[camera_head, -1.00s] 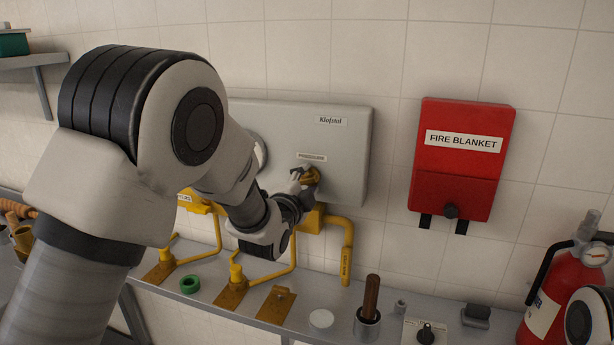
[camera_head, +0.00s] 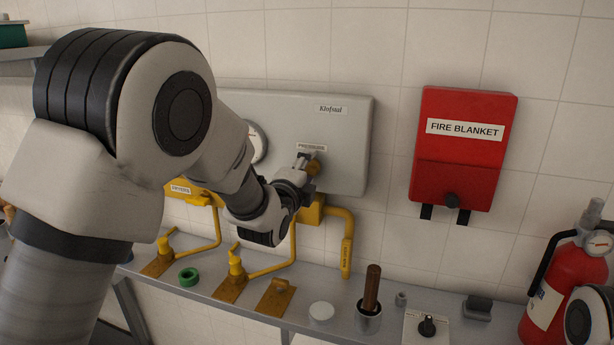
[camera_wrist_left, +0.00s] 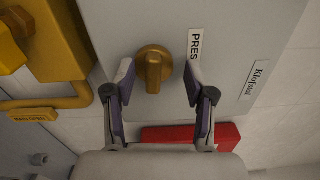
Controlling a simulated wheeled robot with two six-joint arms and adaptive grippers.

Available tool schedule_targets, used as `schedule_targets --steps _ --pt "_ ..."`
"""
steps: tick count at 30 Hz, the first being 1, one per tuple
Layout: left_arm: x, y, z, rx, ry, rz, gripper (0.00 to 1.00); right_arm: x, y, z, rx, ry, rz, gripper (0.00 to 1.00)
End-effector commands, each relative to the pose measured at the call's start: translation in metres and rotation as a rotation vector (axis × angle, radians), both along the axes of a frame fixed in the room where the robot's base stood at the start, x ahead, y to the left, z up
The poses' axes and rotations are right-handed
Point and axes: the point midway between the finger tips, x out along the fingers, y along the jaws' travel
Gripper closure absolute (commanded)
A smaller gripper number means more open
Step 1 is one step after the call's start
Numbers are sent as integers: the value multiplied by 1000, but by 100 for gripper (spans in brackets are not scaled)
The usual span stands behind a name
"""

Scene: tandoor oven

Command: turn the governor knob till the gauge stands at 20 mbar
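The brass governor knob (camera_head: 313,168) is on the front of a grey panel (camera_head: 347,135), under a PRESSURE label. In the left wrist view the knob (camera_wrist_left: 154,68) has its grip bar along the gripper's length. My left gripper (camera_wrist_left: 159,78) is open, with one fingertip on each side of the knob and visible gaps between. In the head view my left gripper (camera_head: 301,166) is right at the knob, partly overlapping it. The round gauge (camera_head: 259,143) is mostly hidden behind my left arm; its reading cannot be made out. My right gripper is not in view.
Yellow pipes (camera_head: 346,240) run below the panel. The shelf (camera_head: 195,293) holds brass-based valves, a green ring (camera_head: 188,277) and a pot with a wooden handle (camera_head: 368,318). A red fire blanket box (camera_head: 464,150) and an extinguisher (camera_head: 562,290) are at right.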

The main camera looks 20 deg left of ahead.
Motion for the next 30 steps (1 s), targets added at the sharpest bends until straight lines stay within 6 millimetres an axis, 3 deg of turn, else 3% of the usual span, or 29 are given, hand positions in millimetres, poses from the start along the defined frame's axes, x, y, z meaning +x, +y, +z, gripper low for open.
schedule_targets --steps 11,24,30 --pt "-1 0 1 -3 0 -1 50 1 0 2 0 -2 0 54" --pt "-67 2 -3 -3 7 -1 50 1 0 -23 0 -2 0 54" --pt "-71 2 -3 -3 9 -1 50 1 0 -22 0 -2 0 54"
